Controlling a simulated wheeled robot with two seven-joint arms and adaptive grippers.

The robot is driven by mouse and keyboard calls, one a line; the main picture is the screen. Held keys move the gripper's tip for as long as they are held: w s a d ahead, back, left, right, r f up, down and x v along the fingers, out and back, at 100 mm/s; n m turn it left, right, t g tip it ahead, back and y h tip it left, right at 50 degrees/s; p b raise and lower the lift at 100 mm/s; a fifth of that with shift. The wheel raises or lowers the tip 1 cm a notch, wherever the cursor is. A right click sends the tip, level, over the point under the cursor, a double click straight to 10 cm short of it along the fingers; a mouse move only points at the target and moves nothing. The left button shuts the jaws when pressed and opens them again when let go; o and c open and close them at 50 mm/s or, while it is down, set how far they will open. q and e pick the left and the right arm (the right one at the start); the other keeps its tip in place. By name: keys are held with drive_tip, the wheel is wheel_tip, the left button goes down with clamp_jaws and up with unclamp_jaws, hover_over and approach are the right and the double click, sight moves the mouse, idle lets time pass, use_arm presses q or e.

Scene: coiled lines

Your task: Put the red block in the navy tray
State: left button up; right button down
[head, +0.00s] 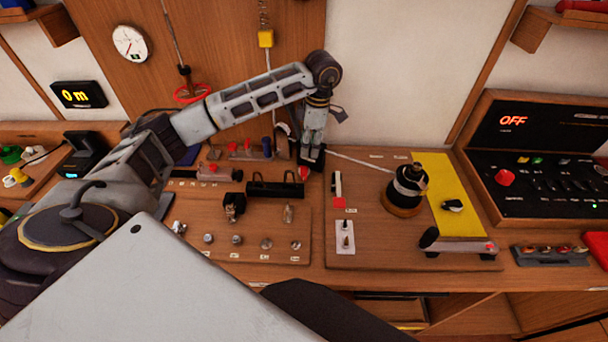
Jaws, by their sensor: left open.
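A small red block-like piece (339,202) lies on the wooden board right of centre, under a pale upright strip. I cannot tell for sure that it is the red block. Another small red piece (304,173) shows beside the black bar, just below my left gripper. A dark tray (550,257) with several small coloured pieces stands at the right; whether it is navy is unclear. My left gripper (312,150) points down over the back of the counter, open, with nothing clearly between its fingers. Its fingertips blend into dark shapes behind. My right gripper is not in view.
A black bar on supports (275,188) and several knobs stand on the left board. A black and brass winch-like drum (405,190) stands beside a yellow plate (462,220). A control console (540,150) reading OFF is at the right. A pale line runs toward the drum.

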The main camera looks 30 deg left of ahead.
use_arm(q)
drive_tip(key=n, duration=1.9)
drive_tip(key=shift+s+f+n, duration=0.1)
drive_tip(key=shift+n, duration=0.2)
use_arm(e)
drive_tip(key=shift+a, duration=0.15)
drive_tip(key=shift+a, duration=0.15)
use_arm(q)
drive_tip(key=shift+f, duration=0.1)
drive_tip(key=p, duration=0.1)
hover_over(305, 176)
drive_tip(key=shift+s+d+f, duration=0.1)
drive_tip(key=shift+d+f, duration=0.05)
drive_tip(key=shift+f, duration=1.95)
drive_tip(key=shift+s+d+f, duration=0.1)
drive_tip(key=shift+f, duration=1.95)
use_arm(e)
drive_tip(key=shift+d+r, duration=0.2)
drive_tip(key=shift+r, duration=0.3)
use_arm(q)
drive_tip(key=shift+f, duration=0.1)
drive_tip(key=shift+s+d+f+p, duration=0.15)
drive_tip(key=shift+f+p, duration=0.55)
drive_tip(key=shift+f, duration=1.8)
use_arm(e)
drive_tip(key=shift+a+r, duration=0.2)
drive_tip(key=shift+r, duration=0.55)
